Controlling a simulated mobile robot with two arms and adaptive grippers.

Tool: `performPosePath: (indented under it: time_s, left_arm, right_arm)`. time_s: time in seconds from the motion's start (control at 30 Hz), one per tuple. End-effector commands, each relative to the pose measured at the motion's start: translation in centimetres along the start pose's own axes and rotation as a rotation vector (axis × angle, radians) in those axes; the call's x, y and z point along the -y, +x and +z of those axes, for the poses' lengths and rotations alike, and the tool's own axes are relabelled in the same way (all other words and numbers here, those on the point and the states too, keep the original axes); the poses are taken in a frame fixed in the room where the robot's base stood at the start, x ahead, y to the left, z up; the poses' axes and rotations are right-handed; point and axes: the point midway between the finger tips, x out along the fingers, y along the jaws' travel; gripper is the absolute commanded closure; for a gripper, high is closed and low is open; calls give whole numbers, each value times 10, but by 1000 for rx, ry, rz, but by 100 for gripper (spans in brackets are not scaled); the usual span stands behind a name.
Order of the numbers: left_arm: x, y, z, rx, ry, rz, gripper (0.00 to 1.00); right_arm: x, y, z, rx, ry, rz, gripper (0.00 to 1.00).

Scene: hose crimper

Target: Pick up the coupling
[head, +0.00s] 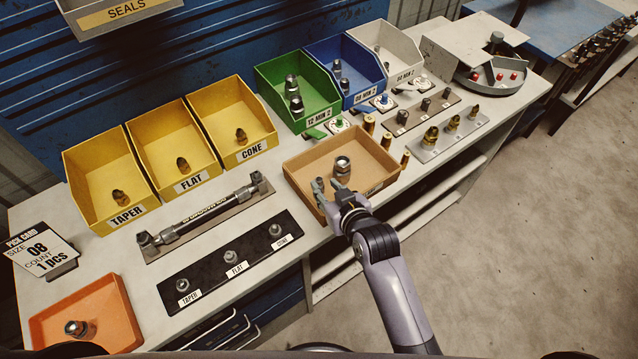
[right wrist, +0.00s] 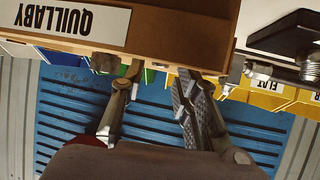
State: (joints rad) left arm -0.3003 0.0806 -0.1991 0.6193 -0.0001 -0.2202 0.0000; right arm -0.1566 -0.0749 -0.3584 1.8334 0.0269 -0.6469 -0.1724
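A metal coupling (head: 342,168) stands in the tan tray (head: 310,160) in the head view. My right gripper (head: 328,187) is at the tray's near side, just in front of the coupling, with its fingers apart and nothing between them. In the right wrist view, my right gripper's fingers (right wrist: 150,85) are spread below the tray's front wall (right wrist: 180,30), which has a QUILLABY label. The coupling is hidden in that view. Another metal fitting (head: 75,328) lies in the orange tray (head: 110,300) at the lower left. My left gripper is not in view.
Yellow bins (head: 100,170), a green bin (head: 270,75), a blue bin (head: 330,50) and a white bin (head: 400,42) stand along the back. A black fitting board (head: 205,275) lies left of my right arm. Brass fittings (head: 387,141) stand right of the tan tray.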

Motion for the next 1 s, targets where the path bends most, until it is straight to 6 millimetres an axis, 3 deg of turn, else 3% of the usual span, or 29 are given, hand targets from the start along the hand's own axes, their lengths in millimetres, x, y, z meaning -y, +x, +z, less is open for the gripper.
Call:
performPosePath:
  time_s: [0.5, 0.8, 1.0]
  left_arm:
    - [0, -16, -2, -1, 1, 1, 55]
    - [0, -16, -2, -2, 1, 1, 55]
    - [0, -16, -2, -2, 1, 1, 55]
  right_arm:
    - [2, 50, -2, 1, 0, -1, 71]
    - [1, 53, -1, 1, 1, 0, 72]
    - [1, 52, -1, 1, 0, 0, 85]
